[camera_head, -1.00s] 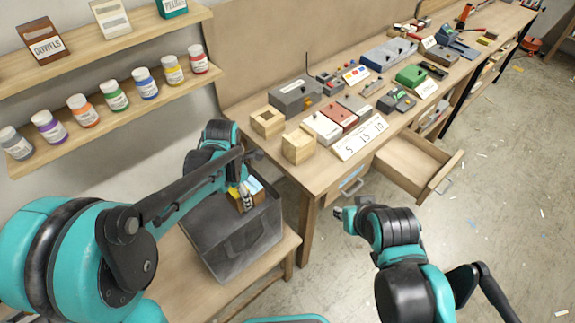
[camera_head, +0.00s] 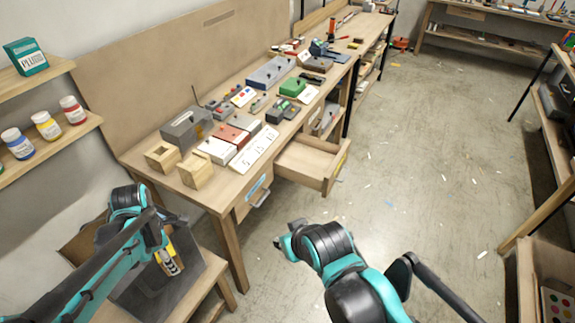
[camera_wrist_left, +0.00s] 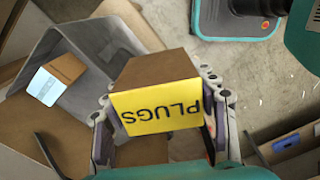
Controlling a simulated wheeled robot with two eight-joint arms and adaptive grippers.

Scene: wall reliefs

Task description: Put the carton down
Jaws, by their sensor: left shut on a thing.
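My left gripper (camera_wrist_left: 160,118) is shut on a brown carton with a yellow PLUGS label (camera_wrist_left: 157,112). The label reads upside down in the left wrist view, and a finger lies along each side.
The workbench (camera_head: 215,200) holds wooden boxes (camera_head: 195,170), grey devices and a numbered card (camera_head: 255,148). Its drawer (camera_head: 315,165) is open. Shelves with jars (camera_head: 45,125) hang at the left.

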